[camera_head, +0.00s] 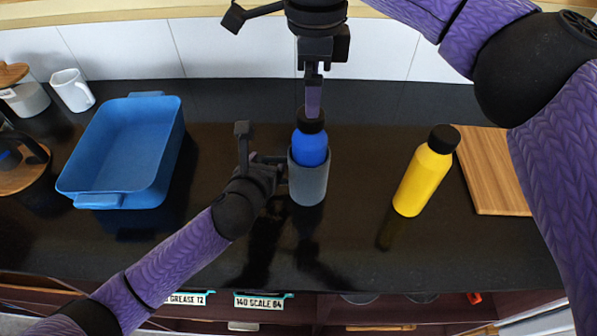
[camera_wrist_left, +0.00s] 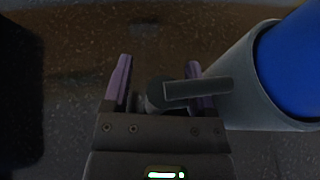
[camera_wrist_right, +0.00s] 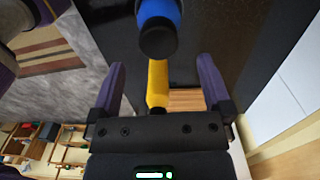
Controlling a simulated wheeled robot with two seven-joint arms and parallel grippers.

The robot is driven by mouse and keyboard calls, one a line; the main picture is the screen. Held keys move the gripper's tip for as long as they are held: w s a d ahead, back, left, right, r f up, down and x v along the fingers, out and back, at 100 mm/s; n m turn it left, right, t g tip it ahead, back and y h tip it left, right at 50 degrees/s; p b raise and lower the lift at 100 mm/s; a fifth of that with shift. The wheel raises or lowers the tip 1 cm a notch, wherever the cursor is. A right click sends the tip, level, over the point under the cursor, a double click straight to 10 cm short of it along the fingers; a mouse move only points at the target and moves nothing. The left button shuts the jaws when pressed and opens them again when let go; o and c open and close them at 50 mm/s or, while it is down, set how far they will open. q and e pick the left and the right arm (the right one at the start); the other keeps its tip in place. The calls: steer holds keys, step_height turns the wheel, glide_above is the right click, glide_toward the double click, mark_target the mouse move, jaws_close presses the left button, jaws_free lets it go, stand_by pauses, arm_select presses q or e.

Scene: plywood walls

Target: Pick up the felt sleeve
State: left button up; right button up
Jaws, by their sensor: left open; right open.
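The grey felt sleeve (camera_head: 308,186) stands upright on the dark counter, around the lower part of a blue bottle (camera_head: 309,150) with a black cap. My left gripper (camera_head: 277,174) is low at the sleeve's left side. In the left wrist view its jaws (camera_wrist_left: 158,66) are open, with a grey bar-like handle (camera_wrist_left: 198,88) between or just in front of them, beside the sleeve (camera_wrist_left: 238,95). Contact is unclear. My right gripper (camera_head: 313,100) is above the bottle's cap. In the right wrist view its jaws (camera_wrist_right: 160,75) are open and empty, the black cap (camera_wrist_right: 158,38) beyond them.
A yellow bottle (camera_head: 424,182) stands to the right, with a wooden board (camera_head: 490,165) beyond it. A blue tray (camera_head: 125,150) lies to the left. A white mug (camera_head: 72,90) is at the back left. The counter's front edge is close below the sleeve.

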arm_select(q)
jaws_close()
stand_by(0.3)
steer(key=shift+r, duration=0.1)
